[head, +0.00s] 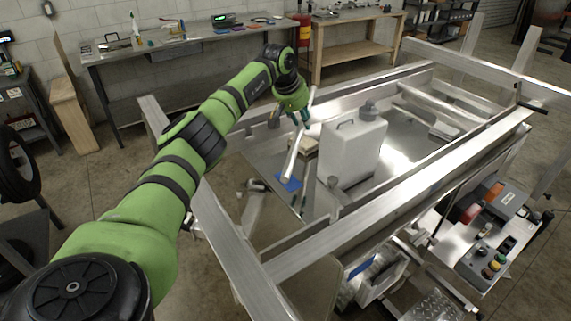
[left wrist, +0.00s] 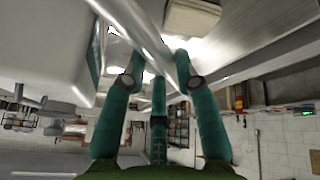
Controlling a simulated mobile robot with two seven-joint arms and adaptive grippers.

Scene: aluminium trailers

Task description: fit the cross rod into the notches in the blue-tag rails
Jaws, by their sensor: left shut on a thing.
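My left gripper (head: 303,117) is shut on the cross rod (head: 291,163), a pale metal bar, and holds it steeply tilted above the trailer bed. The rod also shows in the left wrist view (left wrist: 132,22), running slantwise between the teal fingers of the left gripper (left wrist: 160,64). In the head view the rod's lower end is over a blue patch (head: 288,184). I cannot tell whether it touches there. Another blue mark (head: 362,267) is at the near side of the trailer. The notches cannot be made out. My right gripper is not in view.
A white tank (head: 352,150) stands on the trailer bed, right of the rod. A small beige block (head: 306,144) is behind the rod. A long aluminium beam (head: 400,203) crosses in front. A control box (head: 493,215) is at the right. Workbenches line the wall.

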